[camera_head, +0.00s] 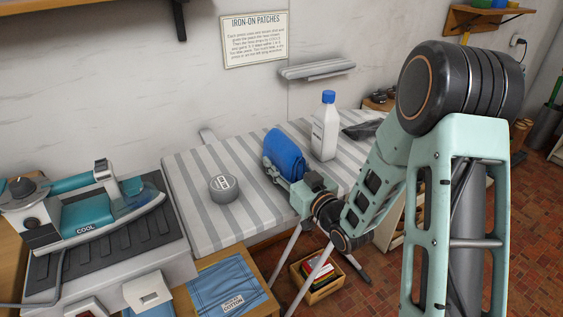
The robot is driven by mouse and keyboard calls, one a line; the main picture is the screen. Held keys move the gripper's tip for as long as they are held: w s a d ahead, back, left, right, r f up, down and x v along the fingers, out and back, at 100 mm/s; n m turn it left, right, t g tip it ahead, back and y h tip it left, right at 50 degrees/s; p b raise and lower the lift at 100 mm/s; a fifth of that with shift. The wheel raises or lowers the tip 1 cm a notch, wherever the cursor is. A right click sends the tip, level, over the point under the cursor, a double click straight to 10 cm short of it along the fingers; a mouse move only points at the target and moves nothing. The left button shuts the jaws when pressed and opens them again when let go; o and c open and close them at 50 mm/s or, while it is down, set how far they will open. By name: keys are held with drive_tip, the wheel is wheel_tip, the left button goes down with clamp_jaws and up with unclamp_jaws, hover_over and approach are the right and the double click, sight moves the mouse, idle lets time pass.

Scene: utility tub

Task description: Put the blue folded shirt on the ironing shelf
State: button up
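The blue folded shirt (285,151) is a thick, bright blue bundle over the striped ironing surface (205,222) in the middle of the view. My gripper (284,170) reaches it from the lower right, with its fingers against the bundle's near side and edges. It looks shut on the shirt. The far finger contact is partly hidden by the cloth. I cannot tell whether the bundle touches the striped surface or is held just above it. A small grey wall shelf (317,68) is behind.
A round grey tin (223,187) sits left of the shirt, and a white bottle with a blue cap (325,127) stands behind right. A teal iron (100,208) rests at left. A blue cloth labelled cotton (225,283) lies in front. The striped surface's left part is mostly clear.

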sight(298, 176)
drive_tip(key=o, duration=0.4)
drive_tip(key=shift+c, duration=0.2)
drive_tip(key=shift+r, duration=0.2)
drive_tip(key=p+v, duration=0.1)
drive_tip(key=v, duration=0.3)
drive_tip(key=p+v, duration=0.2)
drive_tip(key=v, duration=0.3)
drive_tip(key=shift+s+d+r, duration=0.1)
drive_tip(key=shift+d+r, duration=0.05)
drive_tip(key=shift+r, duration=0.05)
drive_tip(key=p+v, duration=0.1)
drive_tip(key=p, duration=0.3)
drive_tip(key=shift+s+d, duration=0.2)
drive_tip(key=shift+o, duration=0.5)
drive_tip(key=shift+s+d+f+p, duration=0.2)
drive_tip(key=shift+s+p, duration=0.25)
drive_tip(key=shift+p, duration=0.45)
